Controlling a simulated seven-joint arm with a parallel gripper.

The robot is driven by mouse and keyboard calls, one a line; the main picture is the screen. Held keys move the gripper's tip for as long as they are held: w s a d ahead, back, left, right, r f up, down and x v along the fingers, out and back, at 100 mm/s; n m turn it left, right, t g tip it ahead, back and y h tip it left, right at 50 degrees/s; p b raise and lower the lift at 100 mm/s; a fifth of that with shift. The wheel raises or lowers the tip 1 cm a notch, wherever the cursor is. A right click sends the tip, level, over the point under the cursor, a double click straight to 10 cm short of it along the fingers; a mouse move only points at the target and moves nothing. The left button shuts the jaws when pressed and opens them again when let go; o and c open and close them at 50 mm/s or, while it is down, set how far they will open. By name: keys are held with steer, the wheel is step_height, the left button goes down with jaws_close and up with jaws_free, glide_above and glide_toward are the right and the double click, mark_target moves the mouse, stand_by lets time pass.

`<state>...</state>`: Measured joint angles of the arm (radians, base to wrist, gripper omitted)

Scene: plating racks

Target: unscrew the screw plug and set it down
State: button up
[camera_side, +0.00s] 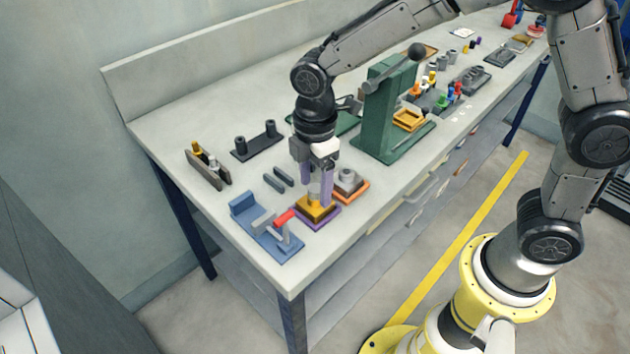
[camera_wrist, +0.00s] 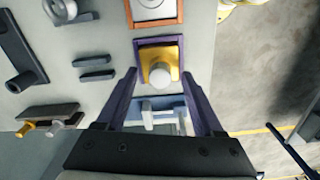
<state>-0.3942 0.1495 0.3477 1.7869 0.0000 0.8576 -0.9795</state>
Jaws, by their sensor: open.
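The screw plug is a light grey round piece that stands on a yellow block; its round top shows in the wrist view (camera_wrist: 161,77). The yellow block (camera_side: 315,209) sits in a purple-rimmed square base (camera_side: 331,219) near the front of the bench, and it also shows in the wrist view (camera_wrist: 157,55). My gripper (camera_side: 316,196) points down over the block with its purple fingers apart. In the wrist view the fingertips (camera_wrist: 159,74) lie on either side of the plug, with gaps to both. The plug's thread is hidden.
A blue clamp fixture with a red handle (camera_side: 285,217) stands close on the left. An orange-edged base with a grey round part (camera_side: 347,176) stands close on the right. A green press (camera_side: 385,120) rises behind. Two dark bars (camera_side: 278,179) lie behind left. Bare bench lies around them.

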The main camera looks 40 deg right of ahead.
mark_target(315, 188)
jaws_close()
jaws_free()
steer(key=shift+c, duration=1.4)
steer(key=shift+r, duration=1.8)
